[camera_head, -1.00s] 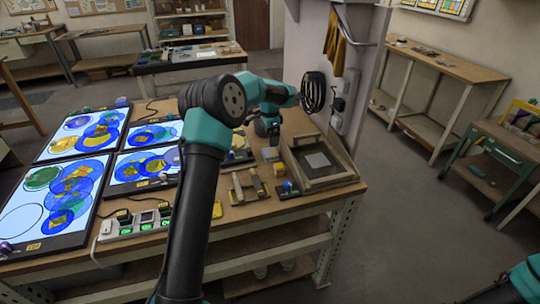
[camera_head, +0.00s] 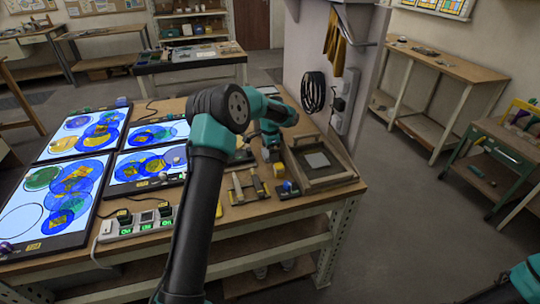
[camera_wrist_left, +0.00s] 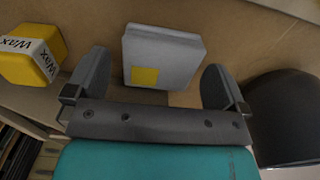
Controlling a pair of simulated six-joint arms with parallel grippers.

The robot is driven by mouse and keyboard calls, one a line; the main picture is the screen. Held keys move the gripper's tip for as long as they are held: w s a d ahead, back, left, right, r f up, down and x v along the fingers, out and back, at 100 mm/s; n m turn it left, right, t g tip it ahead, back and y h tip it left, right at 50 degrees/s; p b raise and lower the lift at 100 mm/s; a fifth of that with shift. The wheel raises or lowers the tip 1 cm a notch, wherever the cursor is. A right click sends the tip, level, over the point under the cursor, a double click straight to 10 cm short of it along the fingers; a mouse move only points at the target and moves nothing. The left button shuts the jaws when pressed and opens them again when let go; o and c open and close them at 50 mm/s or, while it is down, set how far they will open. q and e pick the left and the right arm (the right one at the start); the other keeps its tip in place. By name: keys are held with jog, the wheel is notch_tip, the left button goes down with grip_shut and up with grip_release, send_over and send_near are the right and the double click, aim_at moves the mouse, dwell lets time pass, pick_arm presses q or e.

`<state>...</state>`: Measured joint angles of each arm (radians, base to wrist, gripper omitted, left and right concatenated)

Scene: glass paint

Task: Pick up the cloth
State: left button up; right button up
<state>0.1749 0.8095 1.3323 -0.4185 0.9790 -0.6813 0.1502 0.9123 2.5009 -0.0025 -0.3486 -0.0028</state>
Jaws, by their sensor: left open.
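My left gripper (camera_wrist_left: 156,98) is open, with its two dark fingers on either side of a grey, block-shaped item with a yellow patch (camera_wrist_left: 165,50). This may be the folded cloth, but I cannot tell for sure. The item lies just beyond and between the fingertips, and nothing is gripped. A mustard cloth-like piece (camera_head: 335,40) hangs on the pillar. My right gripper is not in view.
A dark round object (camera_wrist_left: 283,115) is close on the right. Lit panels (camera_head: 62,180) and a power strip (camera_head: 135,224) fill the table's left.

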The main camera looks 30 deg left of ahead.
pick_arm(q)
jog(key=shift+f, duration=0.65)
jog(key=shift+c, duration=0.5)
jog(key=c, duration=0.8)
jog(key=shift+r, duration=0.1)
notch_tip(320, 180, up, 10)
jog(key=shift+f, duration=0.1)
